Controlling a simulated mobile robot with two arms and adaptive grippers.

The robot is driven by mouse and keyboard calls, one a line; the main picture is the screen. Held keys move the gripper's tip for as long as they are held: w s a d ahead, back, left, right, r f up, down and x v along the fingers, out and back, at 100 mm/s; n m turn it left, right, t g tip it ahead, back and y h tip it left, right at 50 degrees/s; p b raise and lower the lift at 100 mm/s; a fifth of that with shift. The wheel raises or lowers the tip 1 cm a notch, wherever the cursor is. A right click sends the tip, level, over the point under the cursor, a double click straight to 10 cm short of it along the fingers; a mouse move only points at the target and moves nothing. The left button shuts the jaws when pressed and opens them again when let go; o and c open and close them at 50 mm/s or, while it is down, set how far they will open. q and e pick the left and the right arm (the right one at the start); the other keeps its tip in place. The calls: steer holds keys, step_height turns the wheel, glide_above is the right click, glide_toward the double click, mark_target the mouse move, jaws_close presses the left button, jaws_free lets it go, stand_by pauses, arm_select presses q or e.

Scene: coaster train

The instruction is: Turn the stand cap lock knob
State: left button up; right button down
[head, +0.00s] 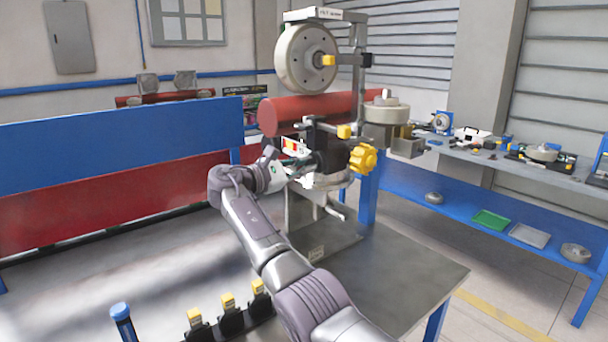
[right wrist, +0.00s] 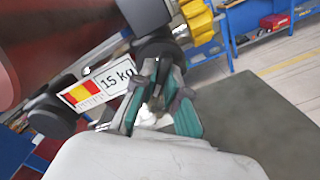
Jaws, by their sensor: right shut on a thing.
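The machine stand (head: 312,225) stands on a grey table, with a yellow star-shaped handwheel (head: 362,158) at its right side. My right gripper (head: 287,167) reaches in from the front left to the dark mechanism (head: 330,152) beside the wheel. In the right wrist view its teal-padded fingers (right wrist: 160,88) are shut on a small dark part, apparently the stand cap lock knob, mostly hidden between the pads. A black round part (right wrist: 156,50) lies just beyond the fingertips, and the yellow wheel (right wrist: 196,18) is above right. My left gripper is not in view.
A "15 kg" label plate (right wrist: 104,88) is close left of the fingers. A red cylinder (head: 325,111) lies behind the mechanism. Several black holders with yellow tops (head: 229,318) stand at the front left. The table (head: 415,275) is clear at front right.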

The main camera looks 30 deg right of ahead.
steer(key=m+b, duration=0.4)
steer(key=m, duration=0.5)
steer(key=shift+b, duration=0.3)
steer(key=shift+r+m, duration=0.1)
steer(key=shift+m, duration=0.3)
steer(key=c, duration=1.2)
jaws_free()
